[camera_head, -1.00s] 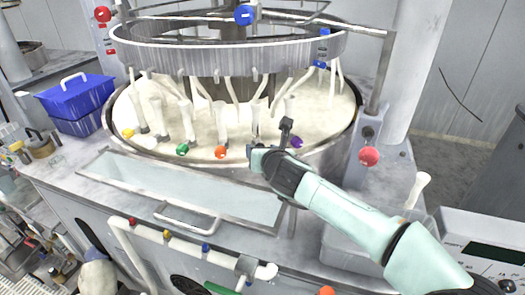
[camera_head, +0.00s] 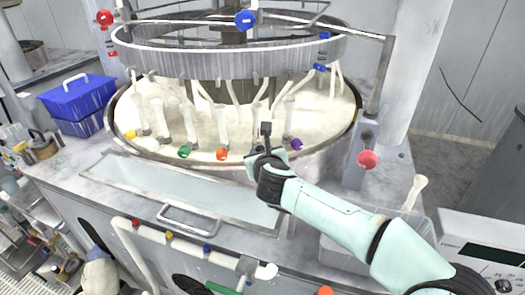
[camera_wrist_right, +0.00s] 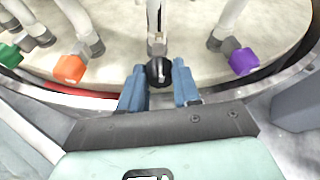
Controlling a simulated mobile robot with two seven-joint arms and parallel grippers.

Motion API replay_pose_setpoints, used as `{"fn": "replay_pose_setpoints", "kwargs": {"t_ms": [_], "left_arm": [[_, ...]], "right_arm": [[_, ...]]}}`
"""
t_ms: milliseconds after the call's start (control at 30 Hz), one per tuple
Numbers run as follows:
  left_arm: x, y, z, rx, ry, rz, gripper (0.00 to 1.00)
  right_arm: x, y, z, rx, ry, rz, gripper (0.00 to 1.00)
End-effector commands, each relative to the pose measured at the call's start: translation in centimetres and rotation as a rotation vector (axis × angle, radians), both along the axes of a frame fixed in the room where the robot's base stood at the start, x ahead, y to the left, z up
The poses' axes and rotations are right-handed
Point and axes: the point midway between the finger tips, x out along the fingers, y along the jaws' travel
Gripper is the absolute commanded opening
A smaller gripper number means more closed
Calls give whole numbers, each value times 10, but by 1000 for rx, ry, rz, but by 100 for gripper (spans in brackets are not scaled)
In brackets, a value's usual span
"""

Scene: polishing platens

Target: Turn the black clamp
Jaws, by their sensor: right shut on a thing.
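The black clamp (camera_wrist_right: 158,72) shows in the wrist view at the rim of the round platen, between an orange and a purple clamp. My right gripper (camera_wrist_right: 159,84) has its two blue fingers on either side of it and is shut on it. In the head view my right gripper (camera_head: 256,156) reaches the front rim of the platen, and the gripper hides the black clamp there. My left gripper is not in view.
The orange clamp (camera_head: 222,154) and green clamp (camera_head: 185,151) sit left of my gripper, the purple clamp (camera_head: 297,144) close on its right. A metal ring (camera_head: 220,62) hangs above the platen. A sunken tray (camera_head: 165,185) lies in front.

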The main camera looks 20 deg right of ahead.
Motion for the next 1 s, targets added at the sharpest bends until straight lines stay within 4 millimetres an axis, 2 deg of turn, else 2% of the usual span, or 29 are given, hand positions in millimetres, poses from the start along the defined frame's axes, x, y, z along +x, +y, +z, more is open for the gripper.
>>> {"fn": "replay_pose_setpoints", "kwargs": {"t_ms": [200,233,300,667,767,1000], "left_arm": [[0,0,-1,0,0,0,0],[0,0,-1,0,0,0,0],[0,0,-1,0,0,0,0],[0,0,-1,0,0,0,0],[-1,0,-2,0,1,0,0],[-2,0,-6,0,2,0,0]], "right_arm": [[0,0,0,1,-1,0,1],[0,0,0,1,-1,0,38],[0,0,0,1,-1,0,57],[-4,1,2,2,-1,0,57],[-15,2,7,3,-4,1,57],[-63,8,27,2,-5,2,57]]}}
